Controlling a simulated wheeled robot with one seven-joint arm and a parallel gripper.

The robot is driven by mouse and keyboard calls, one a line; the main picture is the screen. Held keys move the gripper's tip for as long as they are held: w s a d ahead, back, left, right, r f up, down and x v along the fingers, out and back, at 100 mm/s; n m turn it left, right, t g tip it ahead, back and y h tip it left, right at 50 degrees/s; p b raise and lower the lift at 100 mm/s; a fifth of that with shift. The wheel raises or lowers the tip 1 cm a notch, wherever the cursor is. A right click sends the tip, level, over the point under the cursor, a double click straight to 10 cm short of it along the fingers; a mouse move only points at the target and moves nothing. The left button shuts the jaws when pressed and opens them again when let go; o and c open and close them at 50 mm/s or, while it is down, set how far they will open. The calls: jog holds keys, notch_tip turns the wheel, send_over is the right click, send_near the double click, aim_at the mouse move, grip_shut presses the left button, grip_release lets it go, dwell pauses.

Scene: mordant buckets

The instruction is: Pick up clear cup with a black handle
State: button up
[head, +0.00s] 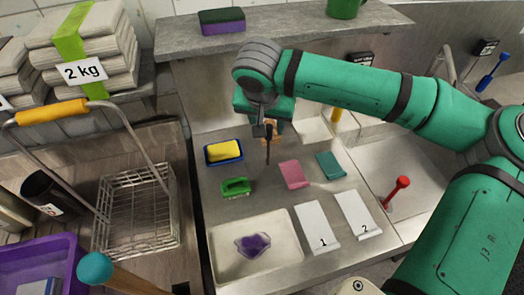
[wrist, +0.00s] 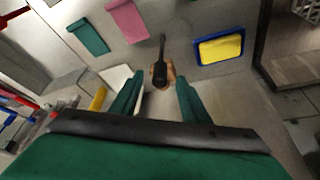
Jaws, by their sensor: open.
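A small cup-like thing with an amber-brown body and a long black handle (head: 267,148) stands on the steel counter below my gripper. It also shows in the wrist view (wrist: 162,48), where its body lies between and just beyond the fingertips. Whether its wall is clear is hard to tell. My gripper (wrist: 156,88) is open, with one green finger to each side of it and nothing visibly held. In the head view my gripper (head: 263,128) hides part of the body.
A yellow sponge in a blue tray (head: 209,161), a green brush (head: 236,187), pink cloth (head: 293,174) and teal cloth (head: 331,165) lie around it. A white tray (head: 222,268) holds a purple piece. A wire basket (head: 135,247) stands left; a red-handled tool (head: 398,189) stands right.

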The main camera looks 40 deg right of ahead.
aim_at(268, 128)
jog(key=x, duration=0.4)
jog(key=shift+a, duration=0.1)
jog(key=shift+c, duration=0.4)
grip_shut()
